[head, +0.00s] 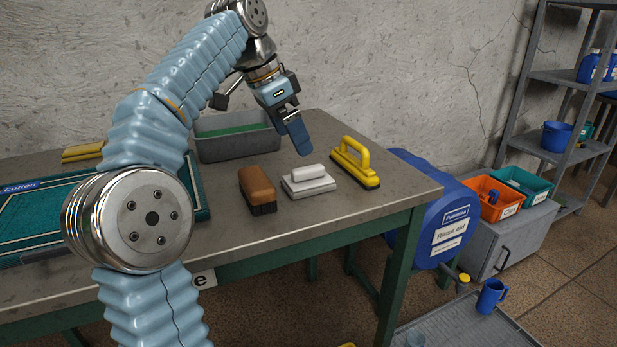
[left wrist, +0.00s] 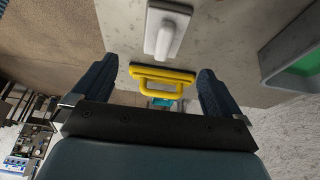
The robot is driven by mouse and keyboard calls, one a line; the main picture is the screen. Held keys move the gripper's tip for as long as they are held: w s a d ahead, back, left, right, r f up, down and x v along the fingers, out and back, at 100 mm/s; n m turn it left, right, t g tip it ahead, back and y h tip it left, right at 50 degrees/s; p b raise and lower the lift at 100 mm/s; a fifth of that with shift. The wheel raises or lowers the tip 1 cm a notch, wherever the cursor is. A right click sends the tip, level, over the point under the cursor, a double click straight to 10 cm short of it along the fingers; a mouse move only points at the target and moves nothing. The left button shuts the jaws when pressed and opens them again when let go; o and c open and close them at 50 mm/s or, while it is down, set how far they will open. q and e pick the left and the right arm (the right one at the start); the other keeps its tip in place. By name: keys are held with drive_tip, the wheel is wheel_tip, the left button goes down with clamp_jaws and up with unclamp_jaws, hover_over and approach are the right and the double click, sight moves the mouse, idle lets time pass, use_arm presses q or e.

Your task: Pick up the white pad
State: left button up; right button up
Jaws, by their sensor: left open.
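The white pad (head: 308,181) is a flat block with a rounded white handle on top. It sits on the metal table between a brown brush (head: 257,189) and a yellow-handled scrubber (head: 355,163). It also shows at the top of the left wrist view (left wrist: 163,32), with the yellow scrubber (left wrist: 162,76) nearer. My left gripper (head: 305,150) is above the table, behind the white pad and apart from it. In the left wrist view its two fingers (left wrist: 157,85) are spread wide with nothing held between them. My right gripper is in neither view.
A grey tub (head: 236,146) with green inside stands at the table's back. A teal rug (head: 75,212) lies at the left, partly behind my arm. A blue drum (head: 440,220) stands beyond the right table edge. The tabletop in front of the white pad is clear.

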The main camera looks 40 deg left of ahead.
sight(306, 168)
use_arm(q)
drive_tip(key=x, duration=0.5)
drive_tip(key=shift+w+f, duration=0.1)
drive_tip(key=shift+f, duration=0.15)
drive_tip(key=x, duration=0.5)
drive_tip(key=shift+a+f, duration=0.2)
drive_tip(key=shift+c, duration=0.3)
drive_tip(key=c, duration=1.1)
drive_tip(key=shift+r, duration=0.2)
